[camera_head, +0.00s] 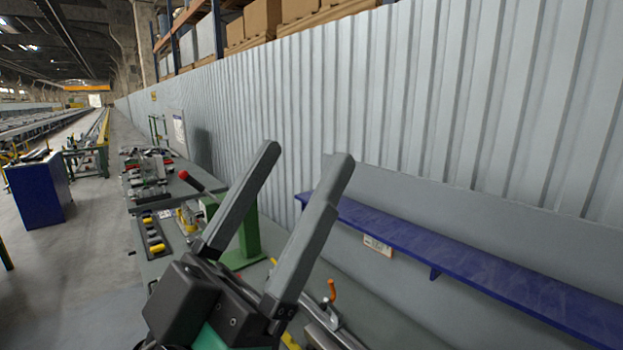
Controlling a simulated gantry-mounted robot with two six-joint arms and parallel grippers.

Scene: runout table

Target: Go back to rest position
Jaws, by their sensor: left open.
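My left gripper (305,162) rises from the bottom of the head view, in front of the workbench. Its two long grey fingers point up and are spread apart. Nothing shows between them, so it is open and empty. The fingers overlap the corrugated wall and a green stand (249,238) behind them in the picture. My right gripper is not in the view.
A blue shelf (450,255) runs along the wall at the right. Benches with tools (150,170) and a red-handled lever (190,181) stand at the left. An orange hook-shaped part (332,290) sticks up near the gripper. A blue cabinet (38,192) stands across the open aisle.

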